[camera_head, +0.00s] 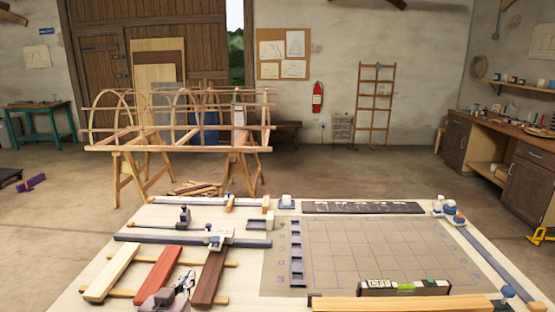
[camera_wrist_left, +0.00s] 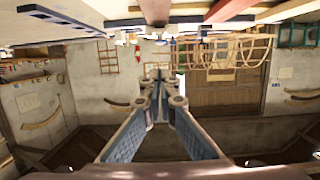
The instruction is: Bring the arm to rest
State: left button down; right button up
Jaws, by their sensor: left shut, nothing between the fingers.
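My left gripper (camera_head: 186,279) shows at the bottom left of the head view, over the workbench between the red lath (camera_head: 157,268) and the dark brown lath (camera_head: 210,277). In the left wrist view my left gripper (camera_wrist_left: 158,74) has its fingers together at the tips with nothing between them. That view shows the room upside down. Whether the gripper touches the laths cannot be told. My right gripper is not in view.
A pale lath (camera_head: 112,272) lies left of the red one. Clamps and a grey rail (camera_head: 192,241) stand behind them. A gridded mat (camera_head: 375,250) fills the right of the bench, with a level (camera_head: 404,287) near its front. A lath frame on trestles (camera_head: 180,130) stands beyond.

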pick_arm(q)
jog(key=s+d+f+m+g, duration=0.1)
jog(key=s+f+g, duration=0.2)
jog(key=s+f, duration=0.55)
jog(key=s+d+f+g, duration=0.1)
jog(key=s+f+g, duration=0.3)
jog(key=s, duration=0.7)
jog(key=s+f+g, duration=0.2)
jog(key=s+g, duration=0.1)
jog(key=s, duration=0.7)
jog(key=s+f+g, duration=0.2)
jog(key=s, duration=0.9)
notch_tip(320, 180, down, 28)
jog(key=s+g, duration=0.1)
jog(key=s, duration=0.1)
jog(key=s+a+f+m+g, duration=0.1)
jog(key=s+a+f, duration=0.1)
jog(key=s+f, duration=1.3)
jog(key=shift+s+a+y, duration=0.15)
jog(key=shift+s+y, duration=0.15)
jog(key=shift+s, duration=0.35)
